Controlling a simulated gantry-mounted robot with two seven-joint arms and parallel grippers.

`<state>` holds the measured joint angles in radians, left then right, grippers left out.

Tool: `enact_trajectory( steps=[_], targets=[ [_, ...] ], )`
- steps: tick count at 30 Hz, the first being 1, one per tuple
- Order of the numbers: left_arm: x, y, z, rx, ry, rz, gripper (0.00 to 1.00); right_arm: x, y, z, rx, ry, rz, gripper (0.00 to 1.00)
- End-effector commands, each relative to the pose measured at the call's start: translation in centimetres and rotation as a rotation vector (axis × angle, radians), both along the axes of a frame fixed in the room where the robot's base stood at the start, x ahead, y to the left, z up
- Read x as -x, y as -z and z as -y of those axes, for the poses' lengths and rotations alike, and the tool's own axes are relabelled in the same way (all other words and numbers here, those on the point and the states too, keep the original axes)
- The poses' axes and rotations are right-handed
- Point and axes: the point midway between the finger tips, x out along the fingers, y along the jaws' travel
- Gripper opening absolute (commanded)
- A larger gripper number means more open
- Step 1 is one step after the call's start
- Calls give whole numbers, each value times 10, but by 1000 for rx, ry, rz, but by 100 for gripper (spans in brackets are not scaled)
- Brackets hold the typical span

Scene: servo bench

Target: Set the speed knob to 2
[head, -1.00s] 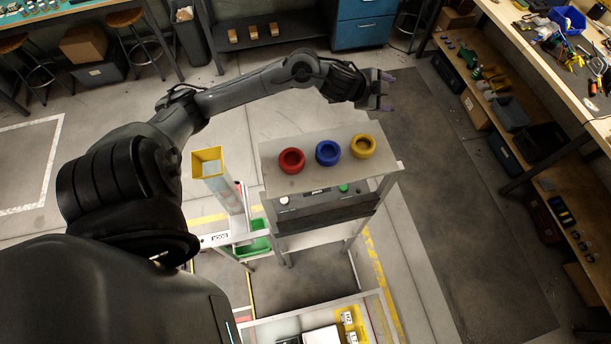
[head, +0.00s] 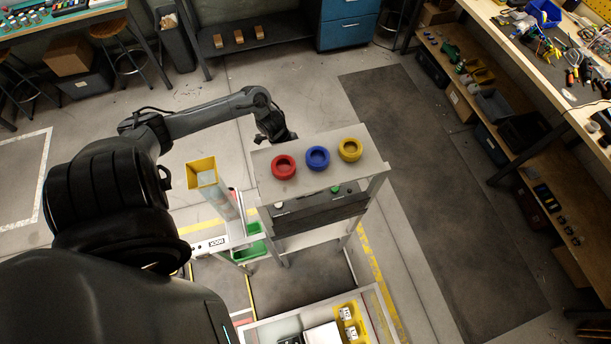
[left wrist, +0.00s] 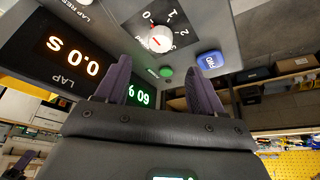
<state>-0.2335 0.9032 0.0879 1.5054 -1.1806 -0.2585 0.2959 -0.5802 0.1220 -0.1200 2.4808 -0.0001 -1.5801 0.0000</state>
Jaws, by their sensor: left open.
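The speed knob (left wrist: 158,39) is a round white knob with a red mark, on a dark dial plate with numbers around it, in the upper middle of the left wrist view. I cannot tell for certain which number it points to. My left gripper (left wrist: 159,88) is open and empty, its two purple fingers spread below the knob and apart from it in that view. In the head view my left arm (head: 268,115) reaches to the back of the bench's top shelf, and the gripper itself is hidden there.
Near the knob are a blue button (left wrist: 209,61), a green button (left wrist: 166,72) and a lit lap display (left wrist: 72,57).

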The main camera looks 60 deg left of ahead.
Motion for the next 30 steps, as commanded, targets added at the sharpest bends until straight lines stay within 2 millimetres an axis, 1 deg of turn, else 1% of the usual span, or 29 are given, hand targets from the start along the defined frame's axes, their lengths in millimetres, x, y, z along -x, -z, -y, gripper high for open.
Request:
enact_trajectory(
  steps=[12, 18, 24, 30],
  targets=[
    [-15, 59, 21, 2, -2, 1, 68, 0, 1, -1, -3, 2, -1, 43],
    [-20, 81, 28, 2, -1, 1, 68, 0, 2, -1, -4, 2, -2, 43],
    [-23, 91, 31, -2, 0, 3, 68, 0, 2, -1, -4, 2, -2, 43],
    [-23, 92, 31, -2, 0, 1, 68, 0, 3, -1, -4, 2, -2, 43]
  ],
)
